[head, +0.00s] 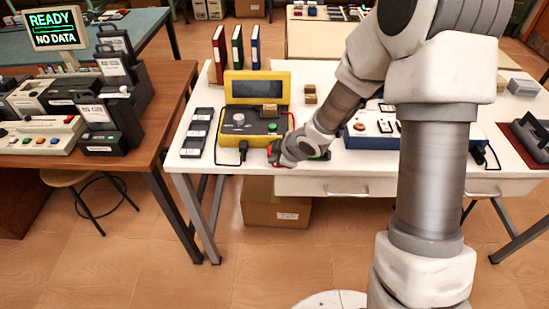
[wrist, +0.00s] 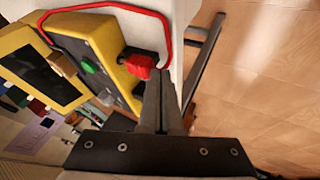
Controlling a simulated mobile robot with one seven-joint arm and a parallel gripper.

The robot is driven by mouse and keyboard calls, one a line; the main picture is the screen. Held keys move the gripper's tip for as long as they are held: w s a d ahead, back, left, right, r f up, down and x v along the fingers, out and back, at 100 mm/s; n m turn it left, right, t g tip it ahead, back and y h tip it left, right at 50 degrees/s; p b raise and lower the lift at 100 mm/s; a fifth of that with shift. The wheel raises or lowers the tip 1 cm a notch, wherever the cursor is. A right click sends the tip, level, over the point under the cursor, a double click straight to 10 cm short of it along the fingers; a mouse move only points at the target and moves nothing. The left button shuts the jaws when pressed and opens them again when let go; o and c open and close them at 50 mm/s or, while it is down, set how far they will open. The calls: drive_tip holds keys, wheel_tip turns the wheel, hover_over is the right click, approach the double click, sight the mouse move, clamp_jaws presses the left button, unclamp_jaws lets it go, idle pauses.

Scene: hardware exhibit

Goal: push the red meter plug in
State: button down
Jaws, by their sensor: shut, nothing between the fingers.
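The red plug (wrist: 139,66) sits at the front edge of the yellow meter (wrist: 106,42), with a red cable (wrist: 120,5) looping from it. How deep it sits in its socket I cannot tell. In the head view the meter (head: 229,84) stands on the white table, and a bit of red (head: 273,147) shows at its front right, mostly behind my gripper (head: 271,156). In the wrist view my gripper (wrist: 159,72) is shut and empty, its fingertips right beside the plug. Whether they touch it is unclear.
A black plug and lead (head: 243,146) hang at the meter's front. A dark tray (head: 197,133) lies left of the meter, and a blue-and-white device (head: 372,125) stands to the right. Three binders (head: 237,47) stand behind. The table's front edge is close below.

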drive_tip(key=shift+w, duration=0.1)
drive_tip(key=shift+w+d+p, duration=0.1)
drive_tip(key=shift+w+p, duration=0.75)
drive_tip(key=shift+w, duration=0.5)
